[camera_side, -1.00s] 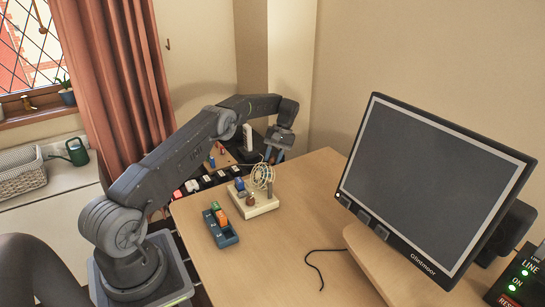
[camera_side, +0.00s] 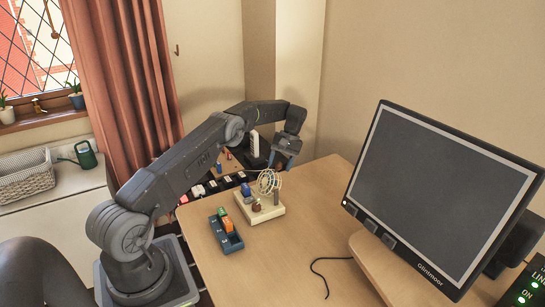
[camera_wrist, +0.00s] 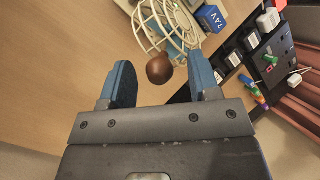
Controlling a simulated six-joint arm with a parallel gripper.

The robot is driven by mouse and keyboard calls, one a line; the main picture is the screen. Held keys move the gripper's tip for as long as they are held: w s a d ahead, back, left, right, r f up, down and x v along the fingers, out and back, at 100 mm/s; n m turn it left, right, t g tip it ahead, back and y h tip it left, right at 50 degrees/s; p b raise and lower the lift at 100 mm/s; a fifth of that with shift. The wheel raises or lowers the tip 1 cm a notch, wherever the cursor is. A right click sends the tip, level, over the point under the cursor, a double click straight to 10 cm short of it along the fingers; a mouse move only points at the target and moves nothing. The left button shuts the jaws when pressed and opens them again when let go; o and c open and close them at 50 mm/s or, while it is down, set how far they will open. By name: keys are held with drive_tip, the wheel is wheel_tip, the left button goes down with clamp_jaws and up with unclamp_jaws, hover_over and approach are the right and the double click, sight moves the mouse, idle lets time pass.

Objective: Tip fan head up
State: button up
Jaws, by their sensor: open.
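The small fan has a round cream wire cage head (camera_side: 268,182) on a cream base (camera_side: 264,213) near the desk's far left edge. In the wrist view the cage (camera_wrist: 168,22) is at the top, partly cut off by the frame. A brown round knob (camera_wrist: 159,69) shows just below the cage, between my fingertips in the picture. My gripper (camera_wrist: 161,72) is open, with its blue fingers apart on either side of the knob; I cannot tell whether they touch it. In the side view my gripper (camera_side: 283,158) is just behind and above the cage.
A blue tray (camera_side: 232,243) with coloured blocks lies left of the fan. A blue lettered block (camera_wrist: 211,17) is beside the cage. A monitor (camera_side: 435,190) stands at right, with a black cable (camera_side: 322,270) before it. The desk between is clear.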

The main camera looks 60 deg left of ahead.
wheel_tip(320, 180, up, 4)
drive_tip(key=shift+r, duration=0.15)
drive_tip(key=s+a+r, duration=0.6)
drive_tip(key=s, duration=0.4)
drive_tip(key=shift+r, duration=0.3)
drive_tip(key=shift+c, duration=0.4)
